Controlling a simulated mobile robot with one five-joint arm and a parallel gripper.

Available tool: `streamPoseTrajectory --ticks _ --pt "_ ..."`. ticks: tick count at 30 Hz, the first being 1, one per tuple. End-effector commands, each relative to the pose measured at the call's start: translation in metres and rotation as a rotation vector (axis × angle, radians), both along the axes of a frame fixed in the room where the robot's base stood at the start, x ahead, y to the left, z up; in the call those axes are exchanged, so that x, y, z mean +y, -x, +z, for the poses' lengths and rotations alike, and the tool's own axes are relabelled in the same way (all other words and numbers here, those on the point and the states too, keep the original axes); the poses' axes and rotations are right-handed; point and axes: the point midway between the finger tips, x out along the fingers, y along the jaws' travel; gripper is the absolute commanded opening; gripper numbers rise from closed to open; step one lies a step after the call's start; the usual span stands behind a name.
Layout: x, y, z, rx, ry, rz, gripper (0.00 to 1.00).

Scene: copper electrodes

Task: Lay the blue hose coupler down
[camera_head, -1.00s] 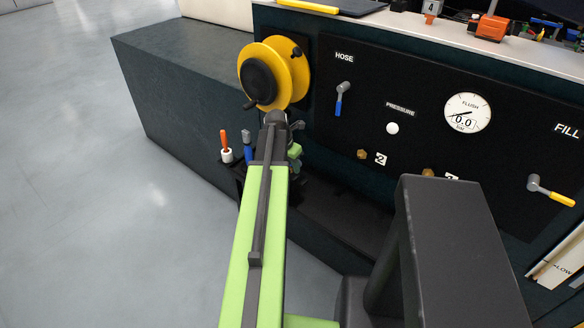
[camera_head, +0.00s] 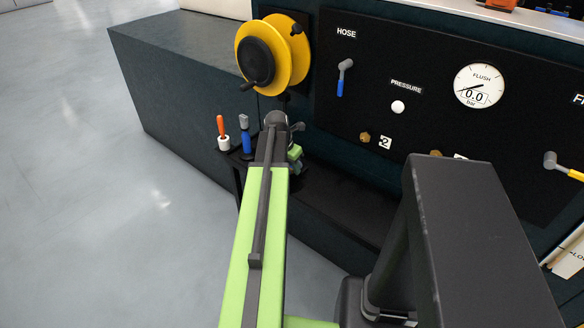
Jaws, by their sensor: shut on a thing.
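My arm reaches forward toward the dark shelf under the panel. Its far joint hides what is behind it, and I cannot make out my gripper's jaws or anything between them. A blue-handled piece with a grey top (camera_head: 246,138) stands upright on the left end of the shelf (camera_head: 345,205), just left of my arm's end. I cannot tell whether it is the blue hose coupler, and I can identify no other coupler.
An orange-handled tool in a white holder (camera_head: 222,134) stands left of the blue-handled piece. A yellow reel (camera_head: 290,50) is above my arm's end. The black panel (camera_head: 430,110) carries a blue-handled HOSE lever (camera_head: 341,78), a gauge (camera_head: 479,87) and a yellow-handled lever (camera_head: 561,166).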

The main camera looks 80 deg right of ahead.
Motion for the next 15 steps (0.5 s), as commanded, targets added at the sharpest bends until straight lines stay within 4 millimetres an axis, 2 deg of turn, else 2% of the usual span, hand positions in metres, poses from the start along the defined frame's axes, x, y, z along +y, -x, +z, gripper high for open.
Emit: streamPoseTrajectory --ticks 15 --pt "0.0 0.0 -0.012 0.0 0.0 0.0 0.0"
